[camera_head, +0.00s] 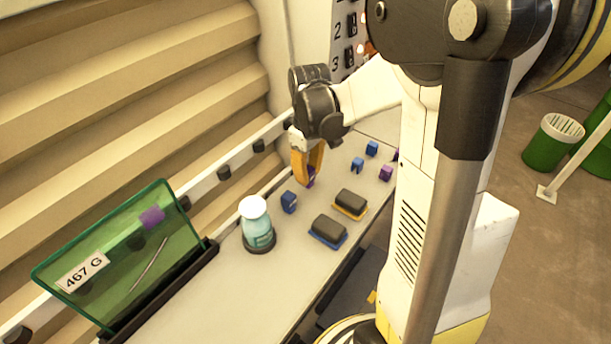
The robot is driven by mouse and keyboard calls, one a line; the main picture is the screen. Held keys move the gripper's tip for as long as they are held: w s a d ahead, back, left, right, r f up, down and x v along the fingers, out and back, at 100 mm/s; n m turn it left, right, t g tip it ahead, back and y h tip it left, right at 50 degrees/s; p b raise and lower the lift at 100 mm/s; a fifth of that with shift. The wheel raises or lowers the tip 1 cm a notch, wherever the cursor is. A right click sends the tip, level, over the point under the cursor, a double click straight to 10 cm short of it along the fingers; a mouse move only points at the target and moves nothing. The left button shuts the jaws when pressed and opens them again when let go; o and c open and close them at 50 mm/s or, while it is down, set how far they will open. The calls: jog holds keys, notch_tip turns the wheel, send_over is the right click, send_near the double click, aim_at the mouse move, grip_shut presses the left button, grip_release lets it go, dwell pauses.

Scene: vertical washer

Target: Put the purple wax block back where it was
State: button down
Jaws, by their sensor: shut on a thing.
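My gripper (308,180) points down over the light bench, with its yellow fingers closed. A purple wax block (311,183) shows at the fingertips, mostly hidden by them; my gripper is shut on it. I cannot tell whether the block touches the bench top. Another purple block (386,173) stands on the bench to the right. A further purple piece (396,155) is partly hidden behind my arm.
Blue blocks stand left (289,202) and right (357,164) of my gripper, another (372,149) farther back. Two dark-topped pads (329,230) (351,203) lie in front. A white-capped bottle (257,223) and green panel (120,255) stand left.

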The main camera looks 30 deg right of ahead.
jog(key=shift+f, duration=1.1)
jog(key=shift+f, duration=0.2)
jog(key=c, duration=1.3)
grip_release()
jog(key=shift+r, duration=0.1)
